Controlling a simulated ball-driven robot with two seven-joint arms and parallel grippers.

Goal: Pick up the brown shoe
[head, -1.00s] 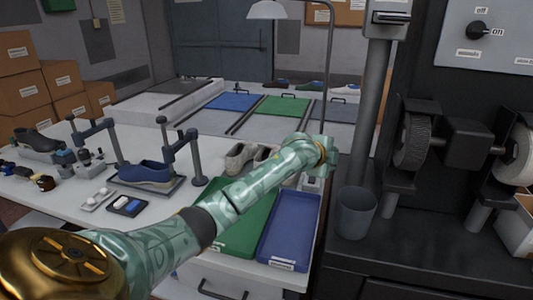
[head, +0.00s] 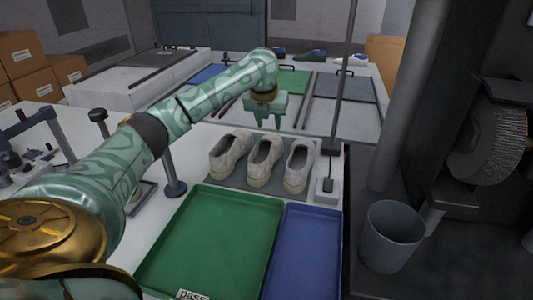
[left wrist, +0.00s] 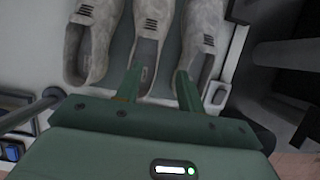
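Three pale grey-beige shoes stand in a row on a dark mat: a left one (head: 230,152), a middle one (head: 264,160) and a right one (head: 299,166). None looks clearly brown. My left gripper (head: 266,118) points down above and behind the middle shoe, open and empty. In the left wrist view its two fingers (left wrist: 158,92) are spread apart, with the middle shoe (left wrist: 151,50) showing between them. The left shoe (left wrist: 92,40) and right shoe (left wrist: 201,45) lie to either side. I cannot tell whether the fingers touch any shoe. My right gripper is out of view.
A green tray (head: 215,278) and a blue tray (head: 305,262) lie in front of the shoes. A grey bin (head: 391,237) and a brush wheel (head: 492,145) are at right. A clamp post (head: 174,180) stands left. A green shoe (head: 313,55) is on the far table.

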